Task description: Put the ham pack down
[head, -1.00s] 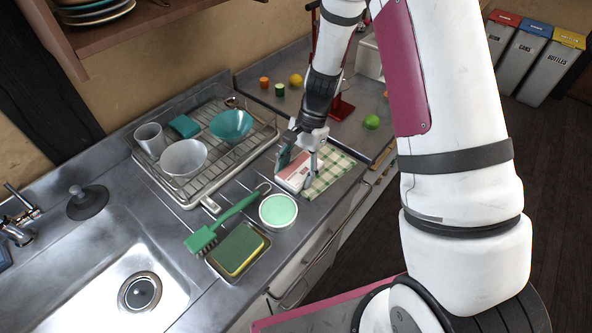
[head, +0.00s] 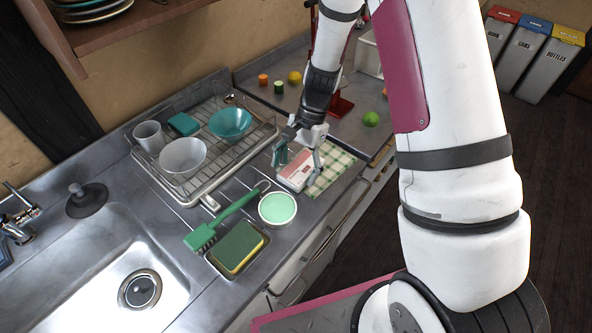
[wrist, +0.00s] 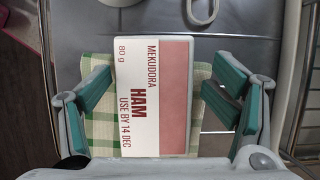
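The ham pack (head: 294,175) is a flat white and pink pack. It lies flat, partly over the green checked cloth (head: 333,168), on the metal counter beside the dish rack. In the wrist view the pack (wrist: 150,100) shows its label, reading MEKUDORA HAM, between the fingers. My gripper (head: 299,160) is open just above the pack, with one finger on each side. In the wrist view a narrow gap shows between each finger of my gripper (wrist: 163,90) and the pack. The cloth shows on both sides of the pack.
A dish rack (head: 208,185) with bowls and a cup stands left of the pack. A mint-green round dish (head: 277,208), a green brush (head: 222,222) and a sponge (head: 237,248) lie nearer the sink (head: 100,285). A lime (head: 370,119) lies beyond.

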